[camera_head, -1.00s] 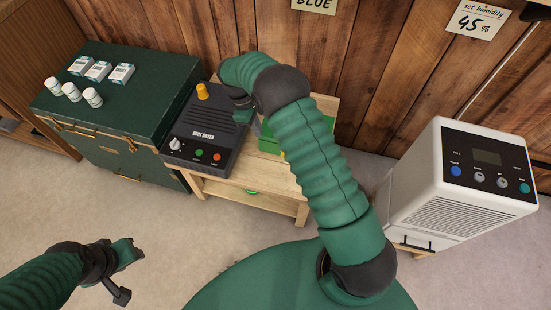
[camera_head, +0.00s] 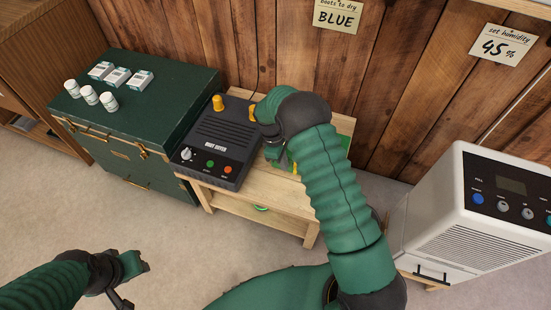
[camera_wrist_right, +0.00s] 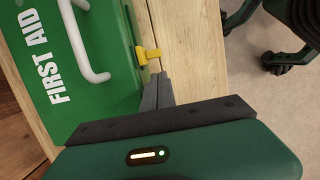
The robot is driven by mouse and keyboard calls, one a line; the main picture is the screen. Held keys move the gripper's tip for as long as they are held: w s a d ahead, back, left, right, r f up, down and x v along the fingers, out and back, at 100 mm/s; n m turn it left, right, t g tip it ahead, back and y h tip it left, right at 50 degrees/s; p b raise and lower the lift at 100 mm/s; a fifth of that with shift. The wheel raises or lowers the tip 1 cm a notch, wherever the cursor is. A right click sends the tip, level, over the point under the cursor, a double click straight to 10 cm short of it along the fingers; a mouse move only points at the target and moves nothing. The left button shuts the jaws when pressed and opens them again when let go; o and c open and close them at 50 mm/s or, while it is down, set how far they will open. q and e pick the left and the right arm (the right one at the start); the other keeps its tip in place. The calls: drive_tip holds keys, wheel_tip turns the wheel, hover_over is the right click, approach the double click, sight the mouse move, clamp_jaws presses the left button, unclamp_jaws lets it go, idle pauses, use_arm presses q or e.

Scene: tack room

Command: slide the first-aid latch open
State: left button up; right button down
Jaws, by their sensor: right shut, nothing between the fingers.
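The green first-aid box (camera_wrist_right: 105,95) has white "FIRST AID" lettering and a white handle (camera_wrist_right: 85,45) in the right wrist view. A yellow latch (camera_wrist_right: 148,54) sits at its edge, over the wooden top. My right gripper (camera_wrist_right: 158,78) is shut and empty, its fingertips close beside the latch; I cannot tell whether they touch it. In the head view my right gripper (camera_head: 278,158) is at the box's left front, and my arm hides most of the box. My left gripper (camera_head: 138,264) hangs over the floor at the lower left, far from the box; its jaw opening is unclear.
A black boot dryer (camera_head: 218,142) with yellow pegs stands left of the box on the wooden table (camera_head: 258,185). A green trunk (camera_head: 180,85) bearing white bottles and small boxes is farther left. A white dehumidifier (camera_head: 455,235) stands at right. Carpet in front is clear.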

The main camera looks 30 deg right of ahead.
drive_tip(key=shift+s+d, duration=0.5)
drive_tip(key=shift+s, duration=0.2)
drive_tip(key=shift+r, duration=0.1)
drive_tip(key=s+d+p, duration=0.3)
drive_tip(key=s+p, duration=0.1)
drive_tip(key=shift+s+d, duration=0.15)
drive_tip(key=shift+d, duration=0.2)
drive_tip(key=shift+a, duration=0.1)
